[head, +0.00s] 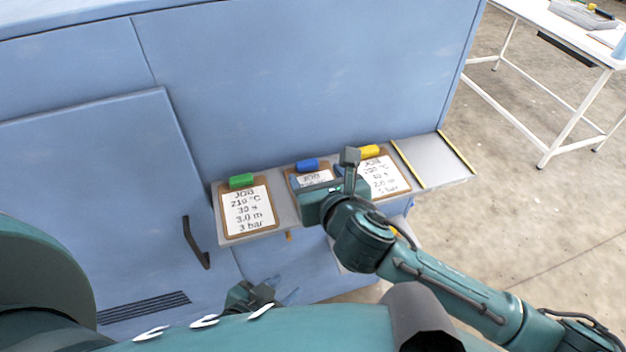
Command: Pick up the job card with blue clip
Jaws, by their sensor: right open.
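The job card with the blue clip (307,166) lies on a grey shelf (286,212) on the blue machine's front, between two other cards. Its clip and the top of its white sheet show; my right gripper hides the lower part. My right gripper (317,178) is over this card with its jaws open, one finger to each side. I cannot tell whether the fingers touch the card. My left gripper (281,290) is low, below the shelf in the picture, with its fingers apart and nothing visible between them.
A job card with a green clip (241,181) lies to the left, one with a yellow clip (369,152) to the right. The shelf's right end, with yellow strips (456,151), is empty. A door handle (195,243) juts out at left. A white table (570,35) stands back right.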

